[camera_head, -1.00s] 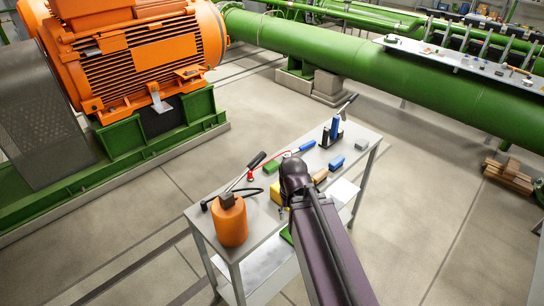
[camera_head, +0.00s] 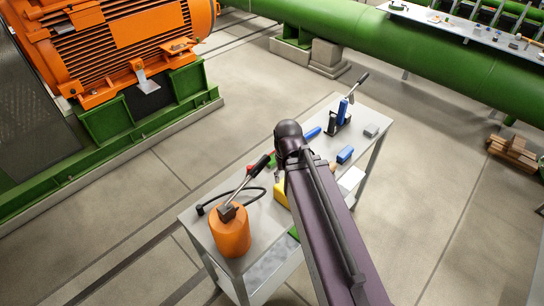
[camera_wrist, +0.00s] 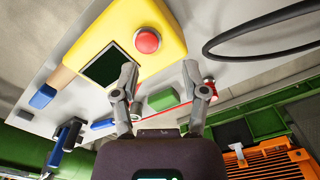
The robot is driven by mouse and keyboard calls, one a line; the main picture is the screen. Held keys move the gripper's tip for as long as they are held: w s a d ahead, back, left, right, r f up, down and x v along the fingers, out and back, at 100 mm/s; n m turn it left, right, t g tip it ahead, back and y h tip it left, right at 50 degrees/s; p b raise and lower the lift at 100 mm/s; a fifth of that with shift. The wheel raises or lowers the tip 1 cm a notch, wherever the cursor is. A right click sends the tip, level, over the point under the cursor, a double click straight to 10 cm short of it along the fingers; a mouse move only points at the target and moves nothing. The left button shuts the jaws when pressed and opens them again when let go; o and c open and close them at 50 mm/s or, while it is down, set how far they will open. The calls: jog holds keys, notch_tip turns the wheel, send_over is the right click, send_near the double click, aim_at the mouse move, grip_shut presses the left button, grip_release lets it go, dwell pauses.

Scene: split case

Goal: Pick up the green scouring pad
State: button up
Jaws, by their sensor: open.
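A green block that looks like the scouring pad (camera_wrist: 163,99) lies on the grey table top in the wrist view. It shows between the two fingers, close to a thin red part. In the head view only a small green piece of it (camera_head: 271,160) shows beside my arm. My gripper (camera_wrist: 160,68) is open and empty, its fingers spread on either side of the pad in the picture. I cannot tell the height of the fingers above the table.
A yellow box with a red button (camera_wrist: 148,40) lies close to the fingers. A black cable (camera_wrist: 213,50) curves beside it.

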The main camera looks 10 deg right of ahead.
jog(key=o, duration=0.5)
jog(key=shift+w, duration=0.1)
jog(key=shift+o, duration=0.5)
jog(key=shift+w+r, duration=0.1)
jog(key=shift+w, duration=0.15)
jog(key=w+r+m+p, duration=0.2)
jog(key=w+m, duration=1)
jog(key=w, duration=0.6)
jog(key=shift+d+r+p, duration=0.3)
jog(key=shift+r+p, duration=0.1)
jog(key=shift+p, duration=0.05)
jog(key=shift+f, duration=0.1)
jog(key=b, duration=0.9)
send_over(274, 157)
notch_tip(274, 157, down, 8)
jog(key=shift+w+f, duration=0.1)
jog(key=shift+f, duration=0.15)
